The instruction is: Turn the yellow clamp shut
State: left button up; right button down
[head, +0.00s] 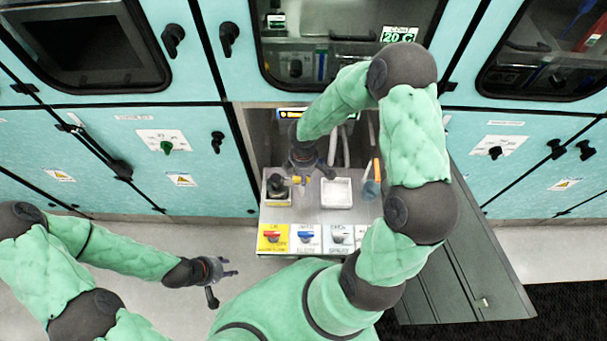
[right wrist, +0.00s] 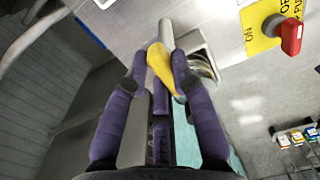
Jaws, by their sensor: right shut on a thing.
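The yellow clamp (right wrist: 159,66) shows in the right wrist view as a yellow lever beside a pale metal pipe (right wrist: 166,32). My right gripper (right wrist: 160,72) has its purple fingers on both sides of the lever and is shut on it. In the head view my right gripper (head: 306,166) points down at the back of the metal shelf; the clamp is mostly hidden there. My left gripper (head: 222,277) hangs low at the left over the floor, with its fingers spread and empty.
A white tray (head: 337,193) and a small dark container (head: 278,188) stand on the shelf. Valve knobs on coloured plates (head: 272,237) line its front. A red switch (right wrist: 290,38) is right of the clamp in the right wrist view. A cabinet door (head: 450,262) hangs open at the right.

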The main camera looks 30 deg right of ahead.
jog(key=c, duration=1)
grip_release()
jog(key=shift+c, duration=0.2)
notch_tip(320, 180, up, 12)
